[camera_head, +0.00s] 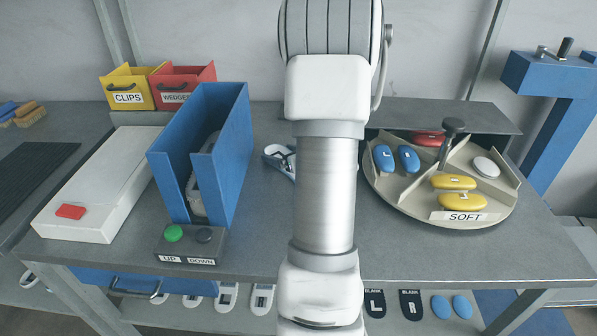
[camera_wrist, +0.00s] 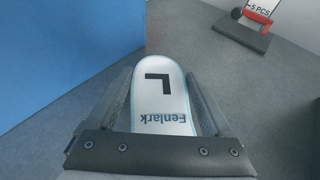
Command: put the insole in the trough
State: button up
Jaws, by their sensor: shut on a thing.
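My gripper (camera_wrist: 165,120) is shut on a white insole (camera_wrist: 163,88) with a black L, the word Fenlark and a thin blue edge. The insole points away from the wrist, between the two fingers. In the head view my arm covers most of the gripper; a small white and blue piece (camera_head: 281,160) shows at the arm's left edge. A tall blue holder (camera_head: 226,150), open at the top with a slot in front, stands to the left, with a grey-white thing inside. No other trough is clear. A blue wall (camera_wrist: 60,55) fills the wrist view's left side.
A control block (camera_head: 190,244) with UP and DOWN labels sits before the holder. A white box (camera_head: 95,195) stands left. A red-handled stand (camera_wrist: 240,32) shows in the wrist view. Grey table lies between.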

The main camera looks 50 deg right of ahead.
jog(key=shift+c, duration=1.2)
jog(key=shift+r, duration=0.1)
jog(key=shift+r, duration=0.3)
notch_tip(320, 180, up, 4)
jog(key=shift+f+p, duration=0.1)
jog(key=shift+p, duration=0.9)
jog(key=s+d+r+p, duration=0.1)
jog(key=s+d+r, duration=0.1)
jog(key=s, duration=0.3)
jog(key=s+d+r+p, duration=0.2)
jog(key=s+r, duration=0.2)
jog(key=s, duration=0.1)
jog(key=shift+s+d+r, duration=0.2)
jog(key=shift+s+d, duration=0.15)
jog(key=shift+s, duration=0.05)
jog(key=shift+s, duration=0.1)
